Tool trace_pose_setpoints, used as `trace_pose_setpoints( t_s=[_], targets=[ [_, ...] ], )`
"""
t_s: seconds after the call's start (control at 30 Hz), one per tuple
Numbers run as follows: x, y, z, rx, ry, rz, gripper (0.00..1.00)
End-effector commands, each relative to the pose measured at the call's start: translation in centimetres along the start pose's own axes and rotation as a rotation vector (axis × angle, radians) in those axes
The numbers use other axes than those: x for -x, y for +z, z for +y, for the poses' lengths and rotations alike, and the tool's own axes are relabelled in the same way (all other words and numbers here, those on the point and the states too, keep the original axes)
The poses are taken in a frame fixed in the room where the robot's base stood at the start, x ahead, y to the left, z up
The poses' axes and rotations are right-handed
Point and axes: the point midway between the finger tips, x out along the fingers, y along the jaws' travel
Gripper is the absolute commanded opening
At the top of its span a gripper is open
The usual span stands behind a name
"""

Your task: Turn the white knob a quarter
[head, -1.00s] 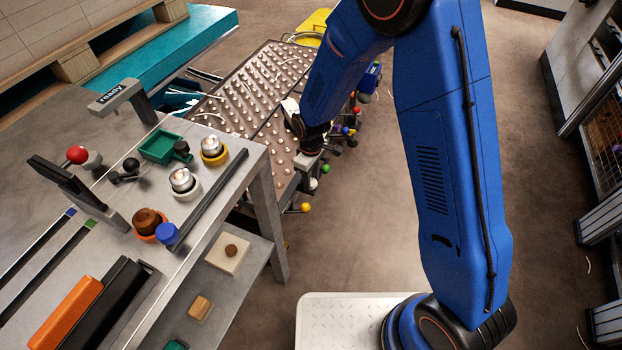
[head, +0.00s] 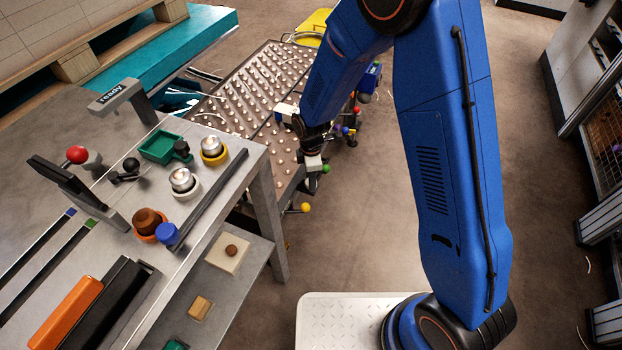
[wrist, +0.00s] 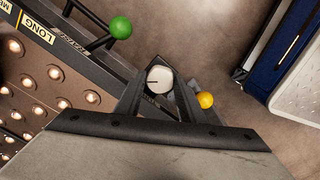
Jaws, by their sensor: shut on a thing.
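The white knob (wrist: 158,78) shows in the wrist view as a round pale cap with a short dark line on its face. My gripper (wrist: 158,90) is shut on it, with a dark finger on either side.
A green ball-ended lever (wrist: 120,27) and a yellow ball (wrist: 205,100) flank the knob. The ball table (head: 250,90) lies beyond. A grey workbench (head: 225,190) with several knobs stands at left.

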Motion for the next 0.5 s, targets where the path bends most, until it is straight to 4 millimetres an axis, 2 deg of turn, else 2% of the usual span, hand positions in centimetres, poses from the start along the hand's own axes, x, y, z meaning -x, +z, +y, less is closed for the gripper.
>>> trace_pose_setpoints(
  t_s=[0.5],
  targets=[
    [0.02, -0.02, 0.03, 0.075, 0.001, 0.0, 0.13]
  ],
)
